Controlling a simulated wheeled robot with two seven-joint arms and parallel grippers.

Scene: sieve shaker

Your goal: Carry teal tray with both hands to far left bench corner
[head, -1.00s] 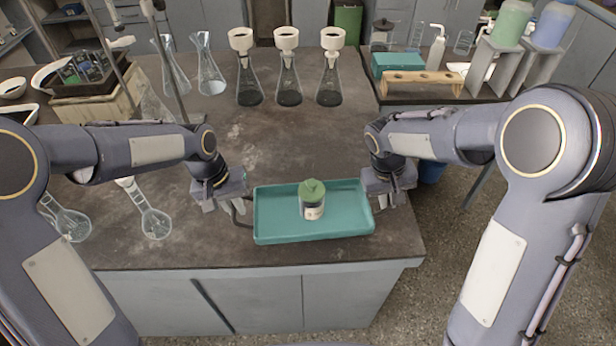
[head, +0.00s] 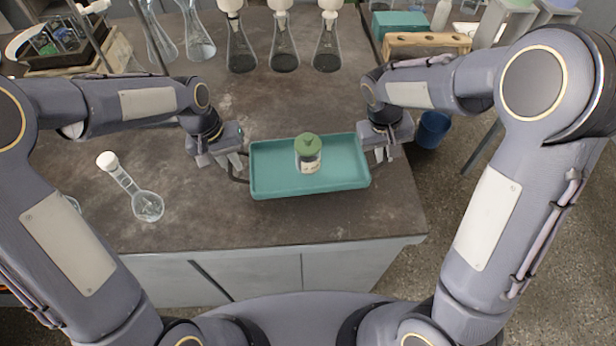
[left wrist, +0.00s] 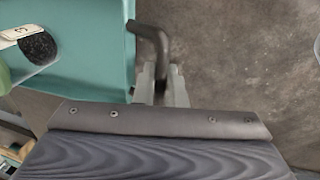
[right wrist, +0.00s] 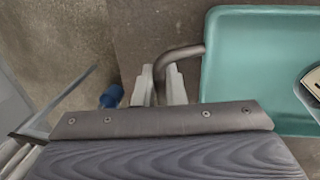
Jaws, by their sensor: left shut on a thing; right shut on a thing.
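The teal tray (head: 265,182) lies level across the bench near its front right side, in the middle of the head view. A jar with a green lid (head: 308,157) stands upright inside it. My left gripper (head: 240,168) is shut on the dark handle at the tray's left end; the left wrist view shows this bent handle (left wrist: 150,35) between the fingers. My right gripper (head: 379,155) is shut on the right-end handle, which shows in the right wrist view (right wrist: 185,55). I cannot tell whether the tray touches the bench top.
The bench top (head: 240,220) is bare in front of the tray. A round flask (head: 147,205) lies to the left. Several conical flasks (head: 284,52) with white funnels stand behind. A wooden rack (head: 425,42) is at the back right. A blue bucket (head: 433,128) stands beyond the right edge.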

